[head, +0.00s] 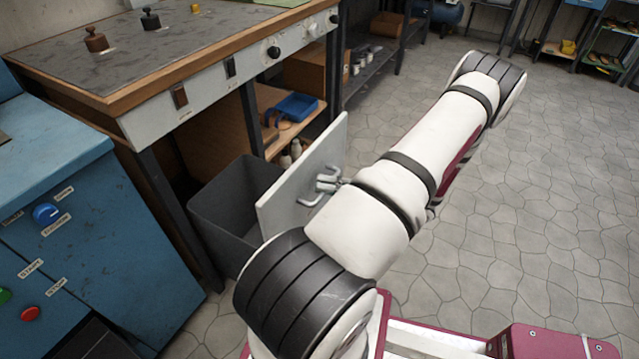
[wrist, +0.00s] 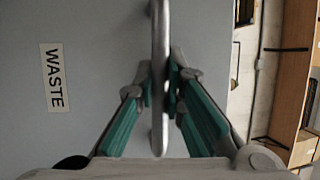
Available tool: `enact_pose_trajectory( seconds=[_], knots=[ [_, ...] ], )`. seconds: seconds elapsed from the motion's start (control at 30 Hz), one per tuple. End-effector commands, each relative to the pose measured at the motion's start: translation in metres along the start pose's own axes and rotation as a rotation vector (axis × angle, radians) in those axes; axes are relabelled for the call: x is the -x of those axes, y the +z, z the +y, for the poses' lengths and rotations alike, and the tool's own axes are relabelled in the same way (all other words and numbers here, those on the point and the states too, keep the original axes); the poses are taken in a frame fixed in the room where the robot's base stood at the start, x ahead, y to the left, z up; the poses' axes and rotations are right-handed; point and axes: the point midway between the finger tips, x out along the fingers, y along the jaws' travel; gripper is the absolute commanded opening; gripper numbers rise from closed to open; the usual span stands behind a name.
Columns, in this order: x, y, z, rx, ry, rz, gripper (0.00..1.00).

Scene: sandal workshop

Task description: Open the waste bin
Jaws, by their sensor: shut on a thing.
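The waste bin is a dark grey open-topped tub (head: 215,205) behind a pale front panel (head: 285,195). It stands out from under the workbench, with its open top showing. In the wrist view the panel (wrist: 90,125) carries a "WASTE" label (wrist: 53,77) and a metal bar handle (wrist: 159,30). My gripper (wrist: 160,88) is shut on this handle, with a green-padded finger on each side of the bar. In the head view my arm hides part of the gripper and of the panel's lower right.
The workbench (head: 190,55) with switches on its front is above and behind the bin. A blue cabinet (head: 90,240) with buttons stands close on the left. A shelf (head: 275,100) holds a blue dustpan (head: 297,107). The tiled floor (head: 530,200) on the right is clear.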

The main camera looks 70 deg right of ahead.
Motion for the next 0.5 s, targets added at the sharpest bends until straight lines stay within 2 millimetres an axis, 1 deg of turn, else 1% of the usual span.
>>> enact_pose_trajectory(
  seconds=[0.27, 0.3, 0.37, 0.5],
  knots=[
    [0.0005, 0.0005, 0.0012, 0.000, 0.004, -0.002, 0.00],
    [0.0005, 0.0005, 0.0012, 0.000, 0.004, -0.002, 0.17],
    [0.0004, 0.0004, 0.0011, 0.000, 0.003, -0.001, 0.31],
    [0.0002, 0.0002, 0.0008, 0.000, 0.002, -0.001, 0.31]
  ],
)
